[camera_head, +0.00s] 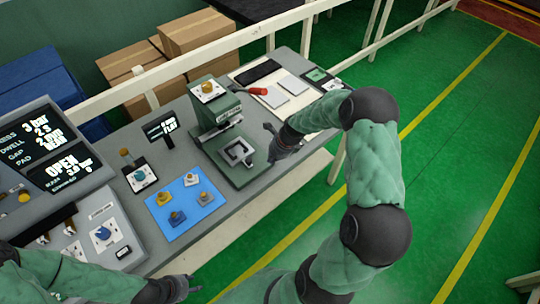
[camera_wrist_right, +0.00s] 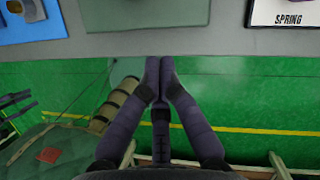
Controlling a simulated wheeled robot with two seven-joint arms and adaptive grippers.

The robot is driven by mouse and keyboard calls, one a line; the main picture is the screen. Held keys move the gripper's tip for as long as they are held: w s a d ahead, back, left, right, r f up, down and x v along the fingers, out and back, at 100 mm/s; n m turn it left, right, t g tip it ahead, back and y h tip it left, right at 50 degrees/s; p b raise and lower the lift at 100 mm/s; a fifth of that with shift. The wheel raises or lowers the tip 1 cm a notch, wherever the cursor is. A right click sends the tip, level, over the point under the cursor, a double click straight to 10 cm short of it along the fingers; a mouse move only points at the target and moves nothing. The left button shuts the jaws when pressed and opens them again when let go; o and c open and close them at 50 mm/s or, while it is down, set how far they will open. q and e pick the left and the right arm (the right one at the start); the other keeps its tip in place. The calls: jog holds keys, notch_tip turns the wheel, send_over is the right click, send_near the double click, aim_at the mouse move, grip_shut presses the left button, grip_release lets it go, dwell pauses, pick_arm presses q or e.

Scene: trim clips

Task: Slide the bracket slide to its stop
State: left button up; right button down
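A green press (camera_head: 213,103) stands on the grey bench. A dark square frame with a light opening (camera_head: 239,152), which looks like the bracket slide, sits on its green base plate (camera_head: 257,172). My right gripper (camera_head: 270,128) is just right of the press base. In the right wrist view its fingertips (camera_wrist_right: 159,62) are together with nothing seen between them, over the bench's front edge. I cannot tell from the head view whether it touches the press. My left gripper (camera_head: 194,281) is low at the bench's front edge, away from the press; its fingers are too small to read.
A blue mat (camera_head: 205,212) with several small knobbed parts lies left of the press. A display panel (camera_head: 50,155) stands at the far left. A red-handled tool (camera_head: 258,91) and pale trays (camera_head: 292,84) lie behind my right gripper. A white rail (camera_head: 145,82) runs behind the bench.

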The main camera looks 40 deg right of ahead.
aim_at(244, 150)
jog(key=x, duration=0.6)
jog(key=shift+w+f, duration=0.15)
jog(key=shift+f, duration=0.25)
jog(key=w, duration=0.1)
jog(key=a, duration=0.1)
jog(key=w, duration=0.1)
jog(key=shift+w+a+f, duration=0.2)
jog(key=shift+w+a, duration=0.1)
jog(key=shift+w, duration=0.1)
jog(key=shift+w+a, duration=0.25)
jog(key=shift+w, duration=0.15)
jog(key=shift+w, duration=0.1)
jog(key=w, duration=0.5)
jog(key=w+b, duration=0.1)
jog(key=w, duration=0.1)
jog(key=shift+w+a+f, duration=0.1)
jog(key=shift+w+a, duration=0.25)
jog(key=shift+w, duration=0.4)
jog(key=shift+r, duration=0.2)
jog(key=shift+d, duration=0.15)
